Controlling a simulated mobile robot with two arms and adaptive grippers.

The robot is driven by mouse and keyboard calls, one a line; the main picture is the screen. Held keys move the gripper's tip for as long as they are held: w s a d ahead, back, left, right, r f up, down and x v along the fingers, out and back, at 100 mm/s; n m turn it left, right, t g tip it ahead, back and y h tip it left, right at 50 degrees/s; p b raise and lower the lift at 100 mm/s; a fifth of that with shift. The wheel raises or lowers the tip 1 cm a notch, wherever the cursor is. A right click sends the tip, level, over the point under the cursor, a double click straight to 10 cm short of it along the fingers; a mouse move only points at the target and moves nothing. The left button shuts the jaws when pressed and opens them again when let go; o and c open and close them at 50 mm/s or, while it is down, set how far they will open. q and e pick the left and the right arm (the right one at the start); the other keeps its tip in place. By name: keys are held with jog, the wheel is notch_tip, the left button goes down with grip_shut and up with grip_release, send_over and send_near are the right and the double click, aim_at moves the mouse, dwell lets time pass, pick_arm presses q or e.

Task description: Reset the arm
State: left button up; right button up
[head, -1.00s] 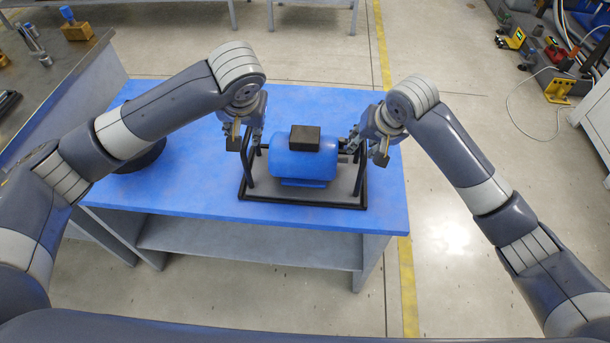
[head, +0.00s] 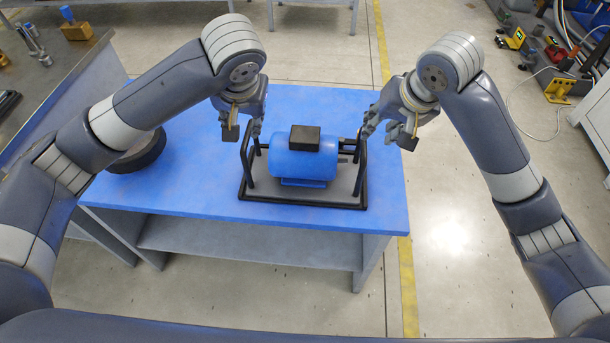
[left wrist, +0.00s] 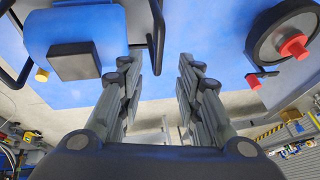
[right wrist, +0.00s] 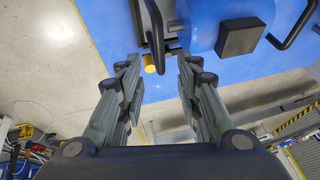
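The blue motor (head: 290,160) with a black box on top sits on a black-framed fixture tray (head: 310,200) with a raised handle at each side, on the blue table. My left gripper (head: 244,130) is open and empty, above and beside the left handle. In the left wrist view the motor (left wrist: 110,22) and a handle (left wrist: 158,40) lie to the left of the open fingers. My right gripper (head: 388,132) is open and empty, to the right of the right handle and apart from it. The right wrist view shows the handle (right wrist: 155,35) ahead of its spread fingers.
A dark round wheel-like part (head: 140,152) lies on the table at left, partly hidden by my left arm. Its red hub shows in the left wrist view (left wrist: 294,47). A grey workbench (head: 55,85) with tools stands at far left.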

jog(key=shift+v, duration=0.8)
